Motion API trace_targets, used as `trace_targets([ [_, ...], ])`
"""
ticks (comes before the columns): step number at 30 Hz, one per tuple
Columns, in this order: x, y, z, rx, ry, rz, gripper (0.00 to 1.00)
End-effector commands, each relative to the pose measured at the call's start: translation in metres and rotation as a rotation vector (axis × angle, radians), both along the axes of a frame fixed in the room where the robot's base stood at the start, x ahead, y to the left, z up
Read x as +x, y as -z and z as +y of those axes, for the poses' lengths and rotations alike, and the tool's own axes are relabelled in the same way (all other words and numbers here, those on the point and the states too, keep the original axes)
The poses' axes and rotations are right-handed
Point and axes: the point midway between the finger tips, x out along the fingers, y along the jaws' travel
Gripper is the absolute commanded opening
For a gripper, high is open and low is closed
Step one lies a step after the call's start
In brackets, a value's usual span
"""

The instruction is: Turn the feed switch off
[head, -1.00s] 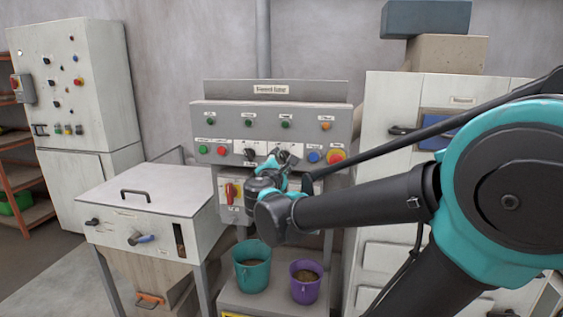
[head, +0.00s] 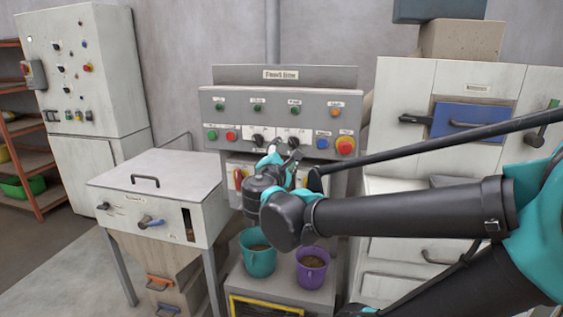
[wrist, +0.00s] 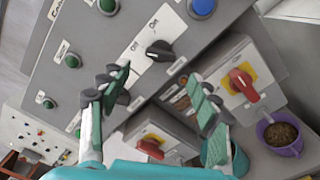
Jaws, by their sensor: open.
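The grey control panel (head: 225,113) carries two black rotary switches on white plates, a left one (head: 258,140) and a right one (head: 294,141). In the wrist view one black switch (wrist: 158,50) shows clear, with On and Off lettering beside it; the other (wrist: 122,97) is partly behind a finger. I cannot read which is the feed switch. My gripper (head: 283,160) is in front of the panel's lower edge, close below these switches. In the wrist view its fingers (wrist: 158,90) are spread with nothing between them.
Red handles on yellow plates (wrist: 243,85) sit below the panel. Green buttons, a blue button (wrist: 202,7) and a red stop button (head: 345,145) are near the switches. A teal bucket (head: 258,262) and a purple bucket (head: 312,274) stand below. A white hopper box (head: 155,180) stands left.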

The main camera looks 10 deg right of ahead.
Motion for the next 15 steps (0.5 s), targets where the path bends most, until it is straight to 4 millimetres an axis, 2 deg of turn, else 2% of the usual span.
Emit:
trace_targets([
  [7, -0.031, 0.000, 0.015, 0.000, -0.004, 0.000, 0.62],
  [15, -0.049, 0.000, 0.022, 0.000, -0.002, 0.000, 0.62],
])
